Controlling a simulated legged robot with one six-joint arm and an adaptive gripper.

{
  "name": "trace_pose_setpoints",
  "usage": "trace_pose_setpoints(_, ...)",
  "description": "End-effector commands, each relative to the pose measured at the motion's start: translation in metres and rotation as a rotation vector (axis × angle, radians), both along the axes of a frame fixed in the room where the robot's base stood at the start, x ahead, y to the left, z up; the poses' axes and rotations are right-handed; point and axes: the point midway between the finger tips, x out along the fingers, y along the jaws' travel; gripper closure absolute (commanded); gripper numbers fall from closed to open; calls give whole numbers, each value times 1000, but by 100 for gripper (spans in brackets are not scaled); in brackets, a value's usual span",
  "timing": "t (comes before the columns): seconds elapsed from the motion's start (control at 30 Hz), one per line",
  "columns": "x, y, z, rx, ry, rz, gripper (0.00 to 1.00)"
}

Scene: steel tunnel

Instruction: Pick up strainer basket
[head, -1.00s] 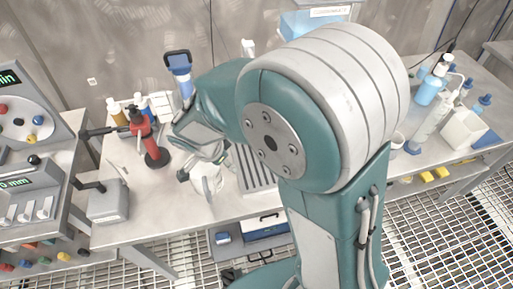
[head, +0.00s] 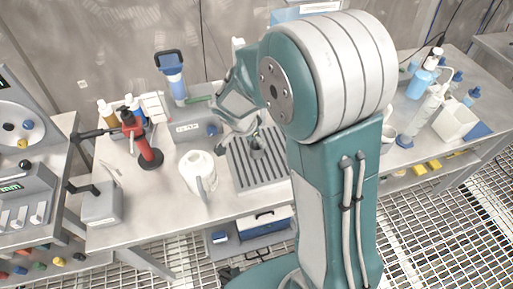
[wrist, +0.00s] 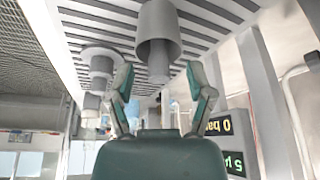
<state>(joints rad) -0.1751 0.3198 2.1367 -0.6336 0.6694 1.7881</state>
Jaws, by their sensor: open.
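My gripper (head: 246,128) is over the slatted grey drain tray (head: 243,178) on the steel bench in the head view. A small grey piece (head: 258,150) on the tray shows just below it. In the wrist view, which looks upside down, my gripper (wrist: 159,70) is open, one finger on each side. A grey cup-shaped piece with a narrower stem (wrist: 158,28) stands on the slats, in line with the gap. It is likely the strainer basket, but I cannot be certain. A second grey flanged piece (wrist: 101,58) stands beside it, to the left. Contact with the fingers cannot be told.
A white jug (head: 198,174) stands left of the tray. A labelled grey box (head: 190,131) is behind the jug. Bottles (head: 424,88) stand at the right.

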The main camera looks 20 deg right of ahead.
Motion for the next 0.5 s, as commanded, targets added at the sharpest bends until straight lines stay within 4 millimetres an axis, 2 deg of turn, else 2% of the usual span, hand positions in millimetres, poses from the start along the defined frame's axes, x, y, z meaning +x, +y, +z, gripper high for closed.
trace_pose_setpoints(0.1, 2, -3, -10, 1, 0, -1, 32)
trace_pose_setpoints(0.33, 2, -4, -11, 1, -2, 0, 32)
trace_pose_setpoints(0.37, 2, -4, -11, 1, -2, 0, 36)
trace_pose_setpoints(0.4, 2, -4, -11, 1, -2, 0, 54)
trace_pose_setpoints(0.47, 2, -4, -11, 2, -2, 0, 81)
trace_pose_setpoints(0.5, 2, -4, -11, 2, -2, 0, 99)
